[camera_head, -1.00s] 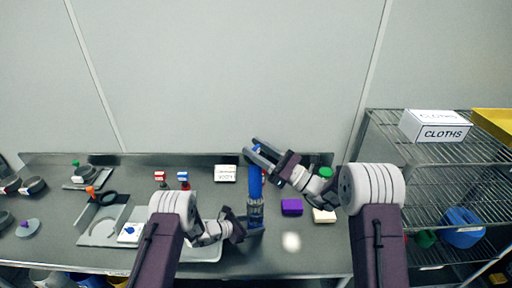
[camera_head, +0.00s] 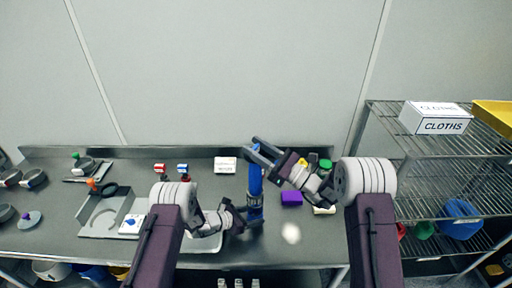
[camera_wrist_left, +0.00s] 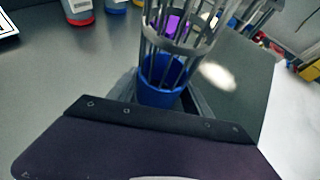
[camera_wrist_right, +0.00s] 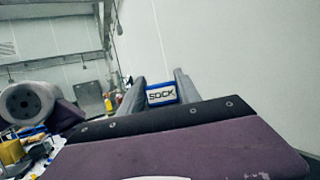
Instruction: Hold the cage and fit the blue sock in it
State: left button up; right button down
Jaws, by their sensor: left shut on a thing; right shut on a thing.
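The blue sock (camera_head: 255,178) is a long blue tube, upright in the head view. My right gripper (camera_head: 257,151) is shut on its top end; a blue-edged "SOCK" label (camera_wrist_right: 161,95) shows between the fingers in the right wrist view. The cage (camera_head: 255,212) of grey metal bars is upright below the sock and in line with it. My left gripper (camera_head: 243,221) is shut on the cage from the left. In the left wrist view the cage (camera_wrist_left: 182,38) has a blue part at its near end between my fingers. I cannot tell how far the sock is inside.
A purple block (camera_head: 291,199) and a pale block (camera_head: 324,209) lie right of the cage. A white labelled box (camera_head: 225,164) stands behind. A grey tray (camera_head: 100,224) and several round parts are on the left. A wire shelf (camera_head: 420,155) stands at the right.

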aim_at(256, 176)
jog(key=shift+f, duration=0.15)
jog(key=shift+f, duration=1.35)
jog(key=shift+f, duration=0.1)
jog(key=shift+f, duration=1.4)
jog(key=shift+f, duration=1.5)
jog(key=shift+f, duration=0.15)
jog(key=shift+f, duration=1.35)
jog(key=shift+f, duration=0.1)
